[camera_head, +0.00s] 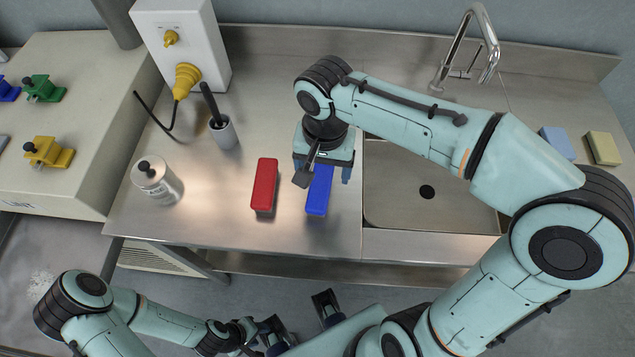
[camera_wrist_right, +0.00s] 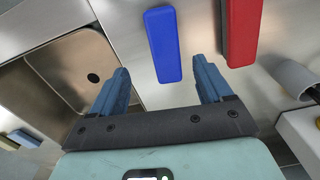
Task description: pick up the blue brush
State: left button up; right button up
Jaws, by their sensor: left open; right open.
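The blue brush (camera_head: 319,192) lies on the steel counter, with its far end hidden under my right gripper (camera_head: 322,168). In the right wrist view, the blue brush (camera_wrist_right: 163,45) lies beyond the open fingers of my right gripper (camera_wrist_right: 162,68), roughly in line with the gap between them. The gripper is empty; how high it is above the brush is hard to tell. My left gripper (camera_head: 272,332) is low at the bottom of the head view, away from the counter, with nothing seen in it.
A red brush (camera_head: 264,184) lies left of the blue one, close to one finger's side in the wrist view. A sink (camera_head: 400,205) is to the right. A white canister (camera_head: 157,181) and a holder with a dark handle (camera_head: 224,132) stand to the left.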

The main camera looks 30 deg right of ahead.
aim_at(319, 189)
notch_tip(319, 189, down, 3)
jog(key=shift+f, duration=0.1)
jog(key=shift+w+a+f+b, duration=0.1)
jog(key=shift+f+b, duration=0.1)
jog(key=shift+f, duration=0.8)
jog(key=shift+a+f+b, duration=0.15)
jog(key=shift+f, duration=0.85)
jog(key=shift+w+a+f+b, duration=0.1)
jog(key=shift+f+b, duration=0.1)
jog(key=shift+f, duration=0.8)
pick_arm(q)
jog(key=shift+s+f, duration=0.15)
jog(key=shift+f, duration=0.5)
pick_arm(e)
jog(key=shift+c, duration=0.4)
jog(key=c, duration=1)
jog(key=shift+r, duration=0.1)
pick_arm(q)
jog(key=r+p, duration=0.1)
jog(key=w+r+p, duration=0.1)
jog(key=r+p, duration=0.1)
jog(key=r, duration=0.1)
jog(key=shift+w+p, duration=0.25)
jog(key=shift+p, duration=0.15)
pick_arm(e)
notch_tip(319, 189, up, 20)
